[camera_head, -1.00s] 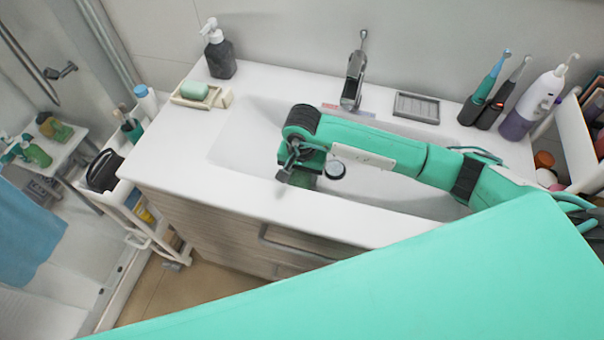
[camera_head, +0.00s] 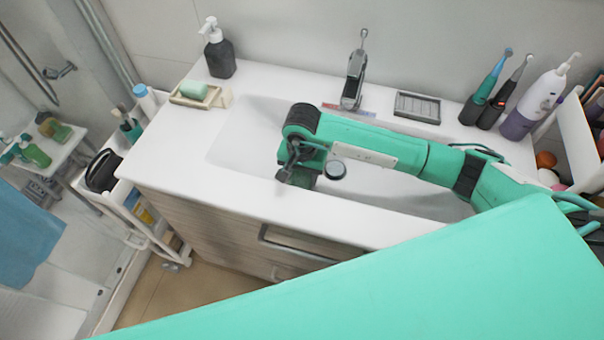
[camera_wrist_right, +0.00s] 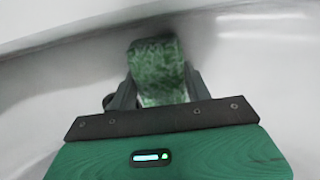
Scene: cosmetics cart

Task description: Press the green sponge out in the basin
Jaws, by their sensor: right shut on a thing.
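The green sponge (camera_wrist_right: 158,68) is a mottled dark green block between the fingers of my right gripper (camera_wrist_right: 155,90) in the right wrist view. In the head view my right gripper (camera_head: 298,172) points down inside the white basin (camera_head: 240,148), near its front wall. It is shut on the sponge, which shows only as a dark green patch (camera_head: 303,181) beneath it. The wrist view shows the sponge close to the basin's pale wall; I cannot tell whether it touches. My left gripper is not in view.
The tap (camera_head: 354,75) stands behind the basin, near my right arm. A soap dish (camera_head: 215,101) with a green soap (camera_head: 193,90) and a dark pump bottle (camera_head: 218,52) are at the back left. Toothbrushes and a white-purple bottle (camera_head: 535,105) stand at the right. The counter's left front is clear.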

